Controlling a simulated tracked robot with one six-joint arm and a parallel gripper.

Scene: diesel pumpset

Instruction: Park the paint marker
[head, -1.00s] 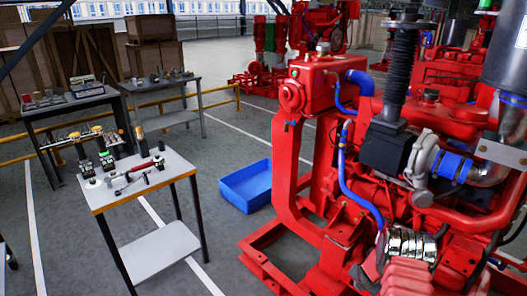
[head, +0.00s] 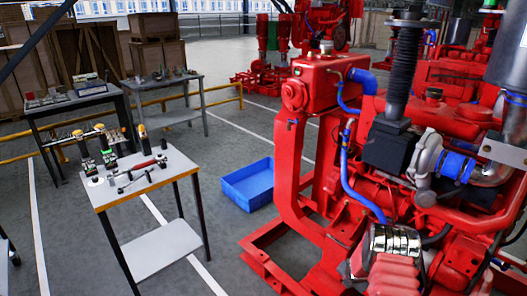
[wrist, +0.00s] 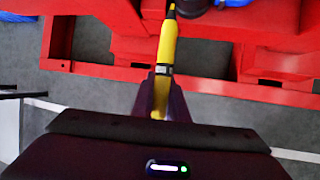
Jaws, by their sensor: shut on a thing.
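The yellow paint marker (wrist: 166,45) shows in the wrist view, with its dark narrow end pointing to the top of the picture. My gripper (wrist: 161,82) is shut on the marker's rear part, near a grey band, and the dark fingers lie on both sides of it. Red framework lies behind the marker in that view; I cannot tell the distance between them. I cannot make out my gripper or the held marker in the head view.
A small table (head: 182,162) at the left carries several tools and dark upright items. A blue bin (head: 248,186) sits on the floor beside the large red pumpset (head: 290,170). Two more tables (head: 80,102) (head: 190,78) stand behind. Grey floor is open between the small table and the bin.

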